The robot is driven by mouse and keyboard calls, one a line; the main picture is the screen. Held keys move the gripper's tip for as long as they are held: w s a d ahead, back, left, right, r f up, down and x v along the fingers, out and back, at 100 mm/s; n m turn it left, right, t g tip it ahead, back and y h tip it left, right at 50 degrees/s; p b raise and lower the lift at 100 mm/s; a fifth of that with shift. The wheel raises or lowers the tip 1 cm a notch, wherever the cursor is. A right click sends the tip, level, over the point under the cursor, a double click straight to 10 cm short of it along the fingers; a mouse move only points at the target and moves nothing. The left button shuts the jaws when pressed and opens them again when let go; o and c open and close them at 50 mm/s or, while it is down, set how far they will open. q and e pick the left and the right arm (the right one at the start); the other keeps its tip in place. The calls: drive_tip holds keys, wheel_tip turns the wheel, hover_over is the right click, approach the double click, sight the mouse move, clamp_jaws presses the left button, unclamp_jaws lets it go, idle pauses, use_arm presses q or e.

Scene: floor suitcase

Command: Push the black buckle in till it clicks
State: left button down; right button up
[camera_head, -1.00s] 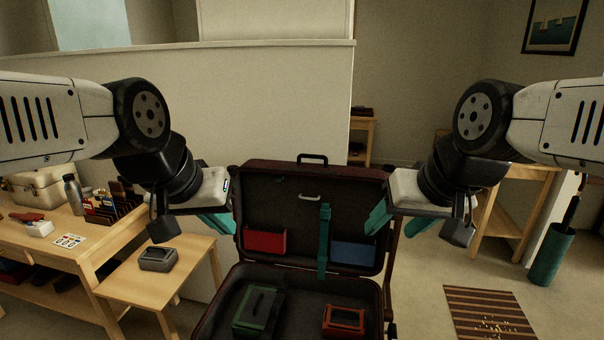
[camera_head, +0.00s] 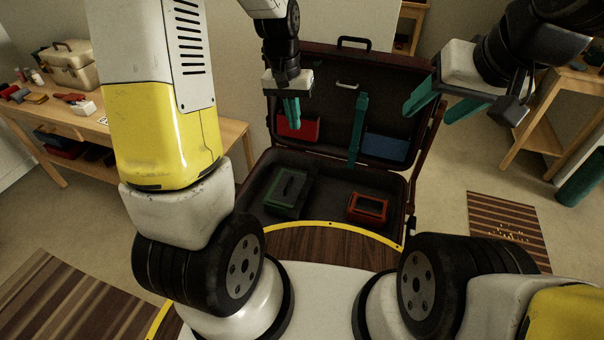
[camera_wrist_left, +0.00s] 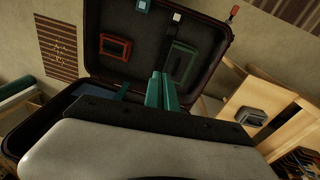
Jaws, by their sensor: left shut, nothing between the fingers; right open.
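An open dark suitcase (camera_head: 268,170) stands in front of me, lid upright. A teal strap (camera_head: 357,130) hangs down the lid between a red pocket (camera_head: 297,126) and a blue pocket (camera_head: 386,147). My left gripper (camera_head: 292,112) is shut and empty, in front of the lid's left part, left of the strap. Its teal fingers (camera_wrist_left: 160,76) lie side by side in the left wrist view. My right gripper (camera_head: 425,118) is open and empty, by the lid's right edge.
The suitcase base holds a green-framed case (camera_head: 287,192) and a red-framed box (camera_head: 368,208). A wooden table (camera_head: 60,120) stands left, another wooden stand (camera_head: 540,130) right. A grey device (camera_wrist_left: 250,116) rests on a small table. A striped mat (camera_head: 508,230) lies right.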

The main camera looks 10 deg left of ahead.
use_arm(q)
wheel_tip(320, 180, down, 12)
drive_tip(key=w+g, duration=0.2)
drive_tip(key=w, duration=0.1)
drive_tip(key=m+g+y, duration=0.1)
drive_tip(key=g+y, duration=0.1)
approach(296, 209)
drive_tip(key=x, duration=0.6)
drive_tip(key=shift+s+f, duration=0.1)
drive_tip(key=shift+f, duration=0.15)
